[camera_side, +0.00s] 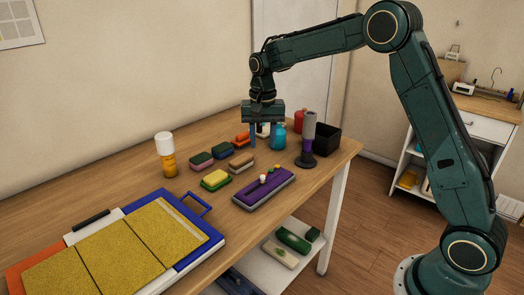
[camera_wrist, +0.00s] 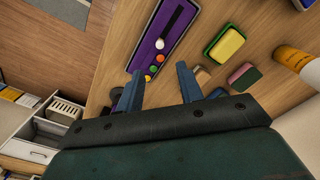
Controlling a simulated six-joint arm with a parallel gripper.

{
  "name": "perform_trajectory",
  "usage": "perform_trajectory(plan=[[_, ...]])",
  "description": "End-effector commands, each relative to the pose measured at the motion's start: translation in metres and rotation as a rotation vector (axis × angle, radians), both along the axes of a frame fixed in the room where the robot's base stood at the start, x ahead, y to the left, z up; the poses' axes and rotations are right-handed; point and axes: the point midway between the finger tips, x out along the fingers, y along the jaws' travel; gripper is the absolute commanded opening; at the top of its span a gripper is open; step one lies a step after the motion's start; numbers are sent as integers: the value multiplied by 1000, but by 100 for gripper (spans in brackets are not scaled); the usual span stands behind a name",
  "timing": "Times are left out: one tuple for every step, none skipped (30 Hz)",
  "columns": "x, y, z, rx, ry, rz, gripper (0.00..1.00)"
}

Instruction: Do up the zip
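I cannot make out a clear zip in either view. The nearest match is a flat purple block (camera_side: 264,189) on the wooden table, with a dark slot along its top. It also shows in the wrist view (camera_wrist: 150,52), where a white knob (camera_wrist: 160,44) sits at one end of the slot. Small coloured spots lie beyond the knob. My gripper (camera_side: 264,143) hangs fingers-down above the table, behind the purple block in the side view. In the wrist view my gripper (camera_wrist: 160,72) has its two blue fingers spread, with nothing between them.
Several coloured sponge-like blocks, among them a yellow-topped one (camera_side: 215,179), stand left of the purple block. A white-capped bottle (camera_side: 166,155), a grey-and-purple upright tool (camera_side: 308,139) and a black bin (camera_side: 327,140) stand nearby. Yellow panels (camera_side: 120,250) lie at the front left.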

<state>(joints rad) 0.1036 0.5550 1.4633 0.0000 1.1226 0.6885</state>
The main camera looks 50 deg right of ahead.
Motion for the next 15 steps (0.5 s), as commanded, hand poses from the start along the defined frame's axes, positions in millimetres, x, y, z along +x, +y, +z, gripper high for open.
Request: perform_trajectory(plan=[[-1, 0, -8, 1, 5, 0, 37], [0, 0, -12, 1, 5, 0, 37], [0, 0, -18, 1, 5, 0, 37], [-1, 0, -23, 1, 5, 0, 37], [-1, 0, -27, 0, 4, 0, 37], [-1, 0, -34, 1, 5, 0, 37], [0, 0, -38, 0, 4, 0, 37], [-1, 0, -43, 1, 5, 0, 37], [-1, 0, -49, 1, 5, 0, 37], [-1, 0, -54, 0, 4, 0, 37], [-1, 0, -58, 1, 5, 0, 37], [-1, 0, -65, 0, 4, 0, 37], [-1, 0, -69, 1, 5, 0, 37], [-1, 0, -73, 1, 5, 0, 37], [-1, 0, -79, 0, 4, 0, 37]])
